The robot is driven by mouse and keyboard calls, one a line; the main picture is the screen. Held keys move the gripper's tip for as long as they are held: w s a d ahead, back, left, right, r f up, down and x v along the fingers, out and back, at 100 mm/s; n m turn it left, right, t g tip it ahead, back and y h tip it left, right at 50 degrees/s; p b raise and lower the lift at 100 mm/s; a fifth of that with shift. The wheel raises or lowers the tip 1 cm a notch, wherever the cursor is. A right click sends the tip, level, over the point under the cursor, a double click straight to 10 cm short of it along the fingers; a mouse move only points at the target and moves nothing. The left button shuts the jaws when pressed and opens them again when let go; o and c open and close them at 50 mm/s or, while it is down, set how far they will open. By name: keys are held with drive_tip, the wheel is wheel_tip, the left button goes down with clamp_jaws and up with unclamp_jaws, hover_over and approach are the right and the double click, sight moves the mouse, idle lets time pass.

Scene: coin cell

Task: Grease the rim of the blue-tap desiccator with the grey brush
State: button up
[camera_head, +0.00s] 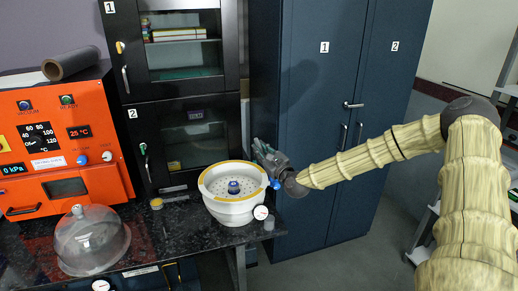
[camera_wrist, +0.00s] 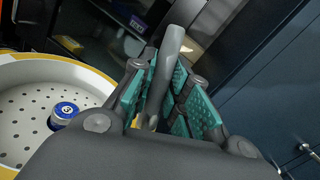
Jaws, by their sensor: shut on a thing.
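The blue-tap desiccator is a white bowl (camera_head: 232,213) on the black bench, with a yellow band along its rim, a blue tap (camera_head: 275,184) and a perforated plate inside. In the wrist view the bowl (camera_wrist: 22,73) fills the left side. My gripper (camera_head: 266,158) is beside and above the bowl's right rim. In the wrist view its teal-padded fingers are shut on the grey brush (camera_wrist: 172,60), whose handle points up. The brush's bristles are hidden. A clear domed lid (camera_head: 90,236) sits apart on the bench at left.
A small blue-topped container (camera_head: 234,187) stands on the plate inside the bowl. A gauge (camera_head: 261,212) and grey cup (camera_head: 269,223) are at the bowl's right front. A yellow-topped jar (camera_head: 156,203) is left of it. Cabinets (camera_head: 318,120) and an orange oven (camera_head: 60,150) stand behind.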

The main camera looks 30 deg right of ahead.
drive_tip(key=shift+a+f+b, duration=0.1)
drive_tip(key=shift+f+b, duration=0.3)
drive_tip(key=shift+f, duration=0.45)
drive_tip(key=shift+f+b, duration=0.85)
drive_tip(key=shift+f, duration=1.25)
drive_tip(key=shift+s+f+b, duration=0.1)
drive_tip(key=shift+f+b, duration=0.6)
drive_tip(key=shift+b, duration=0.5)
idle(2.0)
drive_tip(key=shift+r, duration=0.15)
drive_tip(key=shift+r+p, duration=1.2)
drive_tip(key=shift+r, duration=2.2)
